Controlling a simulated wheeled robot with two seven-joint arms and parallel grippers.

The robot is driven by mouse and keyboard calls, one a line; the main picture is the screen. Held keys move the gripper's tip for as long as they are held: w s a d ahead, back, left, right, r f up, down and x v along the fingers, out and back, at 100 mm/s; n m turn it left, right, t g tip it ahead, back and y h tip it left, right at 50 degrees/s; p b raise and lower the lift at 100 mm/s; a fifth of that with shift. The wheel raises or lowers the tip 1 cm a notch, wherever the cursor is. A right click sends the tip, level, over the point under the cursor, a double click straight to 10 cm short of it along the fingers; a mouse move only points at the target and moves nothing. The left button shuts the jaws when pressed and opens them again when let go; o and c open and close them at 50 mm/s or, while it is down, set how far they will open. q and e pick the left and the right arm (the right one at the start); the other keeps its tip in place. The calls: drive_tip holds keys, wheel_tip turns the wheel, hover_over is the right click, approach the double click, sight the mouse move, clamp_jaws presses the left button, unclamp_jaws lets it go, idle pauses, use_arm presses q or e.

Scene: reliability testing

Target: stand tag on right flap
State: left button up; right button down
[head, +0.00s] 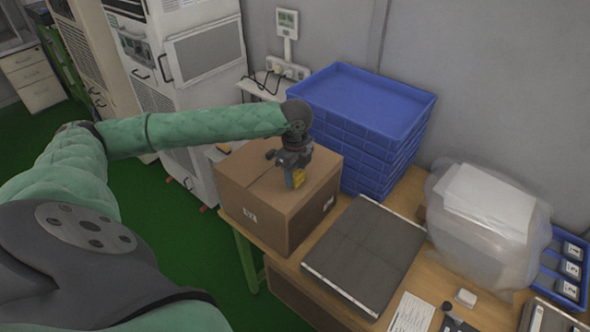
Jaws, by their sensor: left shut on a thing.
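A closed brown cardboard box (260,218) stands on the wooden table, with a seam between its top flaps. The tag is over the right flap (318,170), near the front edge of the top. I cannot tell whether its lower edge touches the cardboard. The gripper hides part of the tag and of the flap behind it. My right gripper is not in view.
Stacked blue trays (365,100) stand close behind the box. A dark flat panel (365,255) lies to its right. A plastic-wrapped bundle (485,225) and a blue bin (568,262) are further right. White cabinets (195,70) stand behind my left arm.

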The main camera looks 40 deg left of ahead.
sight(296, 172)
use_arm(q)
drive_tip(key=shift+f, duration=0.2)
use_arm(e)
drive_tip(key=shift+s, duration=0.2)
use_arm(q)
drive_tip(key=shift+f, duration=0.1)
drive_tip(key=o, duration=1)
drive_tip(key=shift+c, duration=0.2)
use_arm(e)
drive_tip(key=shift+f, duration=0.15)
use_arm(q)
drive_tip(key=shift+w+r+b, duration=0.1)
drive_tip(key=shift+r+b, duration=0.25)
drive_tip(key=shift+r, duration=0.1)
wheel_tip(296, 172, up, 10)
drive_tip(key=b, duration=0.4)
drive_tip(key=shift+f, duration=0.25)
drive_tip(key=shift+r, duration=0.95)
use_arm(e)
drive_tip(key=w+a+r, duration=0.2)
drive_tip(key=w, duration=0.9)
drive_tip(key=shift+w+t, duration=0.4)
